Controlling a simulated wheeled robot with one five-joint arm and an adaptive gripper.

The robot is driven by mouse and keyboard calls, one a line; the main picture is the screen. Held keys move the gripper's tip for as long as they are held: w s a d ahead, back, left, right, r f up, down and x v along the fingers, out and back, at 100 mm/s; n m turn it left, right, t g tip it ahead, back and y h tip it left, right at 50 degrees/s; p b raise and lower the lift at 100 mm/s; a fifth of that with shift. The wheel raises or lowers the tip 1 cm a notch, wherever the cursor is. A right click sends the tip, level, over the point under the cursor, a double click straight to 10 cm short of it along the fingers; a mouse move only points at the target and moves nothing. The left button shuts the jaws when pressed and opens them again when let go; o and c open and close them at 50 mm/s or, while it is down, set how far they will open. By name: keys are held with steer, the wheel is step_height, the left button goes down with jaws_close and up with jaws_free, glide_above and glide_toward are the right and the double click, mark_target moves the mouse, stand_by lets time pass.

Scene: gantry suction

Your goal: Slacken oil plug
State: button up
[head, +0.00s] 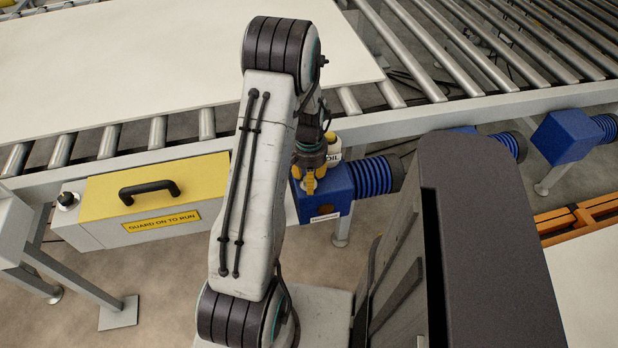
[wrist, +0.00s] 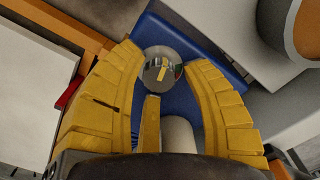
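A round, shiny metal cap, which looks like the oil plug (wrist: 163,73), sits on the blue gearbox (wrist: 205,30) in the wrist view. The gearbox (head: 322,203) also shows in the head view, with a ribbed blue motor to its right. My gripper (wrist: 163,68) has yellow fingers spread around the cap, one on each side and a third below it. They look open; I cannot tell whether any touches the cap. In the head view my gripper (head: 310,185) points down at the gearbox top, hiding the plug.
A white bottle lettered "OIL" (head: 333,148) stands just behind my gripper. A yellow-topped guard box (head: 150,200) with a black handle is to the left. The roller conveyor (head: 480,50) and its grey rail run behind; a large pale board (head: 180,60) lies on the rollers.

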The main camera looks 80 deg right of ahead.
steer(key=shift+o, duration=0.9)
step_height(320, 180, up, 12)
stand_by(0.7)
